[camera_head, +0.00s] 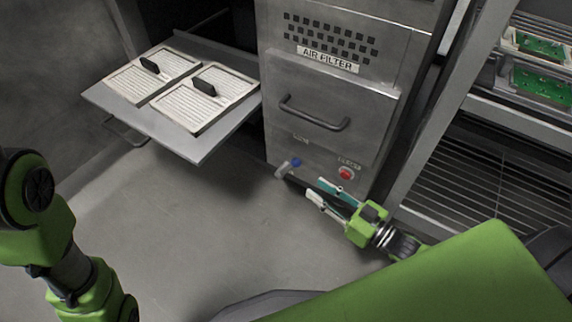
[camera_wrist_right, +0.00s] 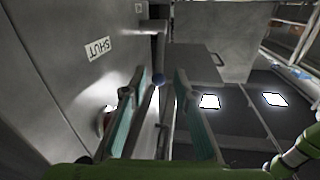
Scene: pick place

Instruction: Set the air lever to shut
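The air lever (camera_head: 283,171) is a short grey bar with a blue knob (camera_head: 295,162), low on the front of the metal cabinet. In the right wrist view the blue knob (camera_wrist_right: 157,80) shows beyond the gap between my fingertips. A "SHUT" label (camera_wrist_right: 98,48) is on the cabinet face in that view. My right gripper (camera_head: 316,190) is open, its two teal-padded fingers spread, close to the lever on its right side. No hold on the lever shows; whether a finger touches it I cannot tell. My left gripper is out of view; only the left arm shows.
A red button (camera_head: 346,173) is right of the lever. Above are a handled drawer (camera_head: 318,115) and an "AIR FILTER" label (camera_head: 327,59). A pulled-out tray (camera_head: 205,148) with two filters stands left. A rack with green boards (camera_head: 540,84) stands right. The floor in front is clear.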

